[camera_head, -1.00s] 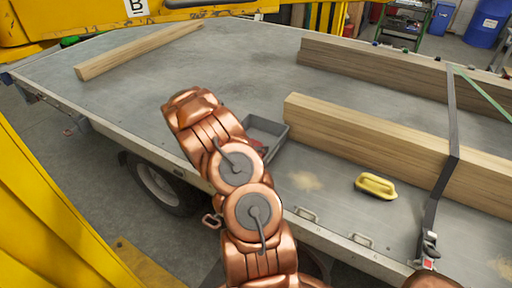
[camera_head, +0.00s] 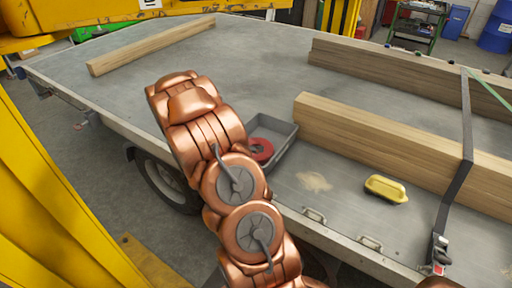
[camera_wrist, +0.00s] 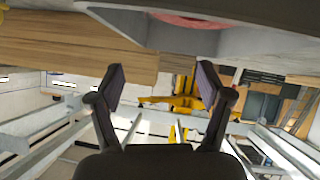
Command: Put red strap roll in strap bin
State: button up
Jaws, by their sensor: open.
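The red strap roll (camera_head: 260,148) lies in the grey strap bin (camera_head: 284,146) on the trailer deck, partly hidden by my arm in the head view. In the wrist view, a red curved edge of the roll (camera_wrist: 188,21) shows at the top, within the grey bin (camera_wrist: 262,44). My gripper (camera_wrist: 162,82) is open, with nothing between its fingers. It is below the bin in the wrist picture, apart from the roll. In the head view my gripper is hidden by my arm.
A wooden beam (camera_head: 380,148) lies right of the bin, with another beam (camera_head: 400,75) behind it and a third (camera_head: 150,45) at far left. A dark strap (camera_head: 455,190) crosses the right beams. The middle deck is clear.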

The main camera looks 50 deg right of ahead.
jog(key=shift+v, duration=1.05)
jog(key=w+a+r+n+t+y, duration=0.2)
jog(key=w+a+r+t+y, duration=0.15)
jog(key=w+a, duration=0.4)
jog(key=w+a+r+n+t+y, duration=0.2)
jog(key=w+a+r+n+t, duration=0.15)
jog(key=w+a, duration=0.4)
jog(key=s+a+r+n+t+y, duration=0.1)
jog(key=a+r+n+y, duration=0.15)
jog(key=a, duration=0.65)
jog(key=s+a+r+n+y, duration=0.1)
jog(key=s+a+r+y, duration=0.15)
jog(key=a, duration=0.75)
jog(key=s+a+r+n+g+y, duration=0.1)
jog(key=s+a+n+g+y, duration=0.15)
jog(key=s+a, duration=0.45)
jog(key=s+a+r+n+g+y, duration=0.1)
jog(key=s+a+n+g, duration=0.15)
jog(key=s+a, duration=0.45)
jog(key=s+d+r+n+g+h, duration=0.1)
jog(key=s+d, duration=0.1)
jog(key=s, duration=0.8)
jog(key=s+d+n+g+h, duration=0.1)
jog(key=s+d+g, duration=0.1)
jog(key=s, duration=0.8)
jog(key=shift+s+d+r+n+g, duration=0.3)
jog(key=shift+s+d+r+n, duration=0.1)
jog(key=shift+d, duration=0.4)
